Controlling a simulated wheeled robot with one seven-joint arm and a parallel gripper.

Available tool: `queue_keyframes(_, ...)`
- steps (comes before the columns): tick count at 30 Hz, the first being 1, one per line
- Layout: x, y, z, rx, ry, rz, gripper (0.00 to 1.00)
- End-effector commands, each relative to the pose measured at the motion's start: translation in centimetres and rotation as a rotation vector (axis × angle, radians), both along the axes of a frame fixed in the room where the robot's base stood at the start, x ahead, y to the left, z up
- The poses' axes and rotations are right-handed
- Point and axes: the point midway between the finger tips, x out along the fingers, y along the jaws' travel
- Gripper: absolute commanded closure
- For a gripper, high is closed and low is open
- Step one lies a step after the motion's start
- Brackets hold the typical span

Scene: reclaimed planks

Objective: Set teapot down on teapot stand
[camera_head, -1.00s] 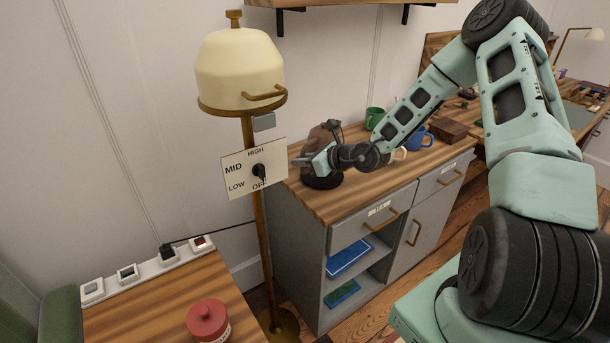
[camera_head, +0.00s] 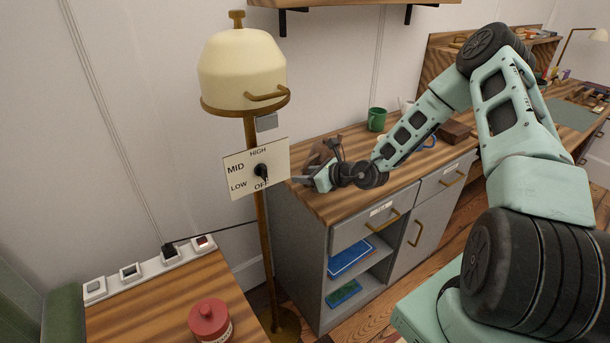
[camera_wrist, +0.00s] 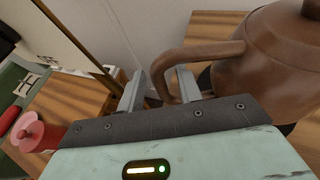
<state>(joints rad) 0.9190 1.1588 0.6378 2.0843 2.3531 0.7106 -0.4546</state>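The brown teapot (camera_wrist: 285,60) fills the right of the wrist view, upright, with its handle (camera_wrist: 175,60) reaching left. My gripper (camera_wrist: 160,85) has a finger on each side of the handle and appears shut on it. In the head view the teapot (camera_head: 317,154) shows only in part behind my gripper (camera_head: 306,180), over the left end of the cabinet top. A dark edge under the teapot in the wrist view looks like the teapot stand (camera_wrist: 287,128). My gripper hides the stand in the head view, so I cannot tell whether teapot and stand touch.
The cabinet (camera_head: 298,235) has a wooden top. A green mug (camera_head: 376,119), a blue mug and a wooden box (camera_head: 455,131) stand behind my arm. A control panel (camera_head: 255,168) on a brass post stands just left. A red-lidded jar (camera_head: 208,318) is on the nearer table.

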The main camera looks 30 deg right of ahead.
Motion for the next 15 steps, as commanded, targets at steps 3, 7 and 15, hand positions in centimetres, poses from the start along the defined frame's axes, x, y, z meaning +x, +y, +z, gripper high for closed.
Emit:
queue_keyframes(3,0.0,0.0,0.0,0.0,0.0,0.0,0.66)
queue_keyframes(7,0.0,0.0,0.1,0.0,0.0,0.0,0.66)
queue_keyframes(15,-2.2,-1.1,1.3,-0.002,-0.001,-0.001,0.66)
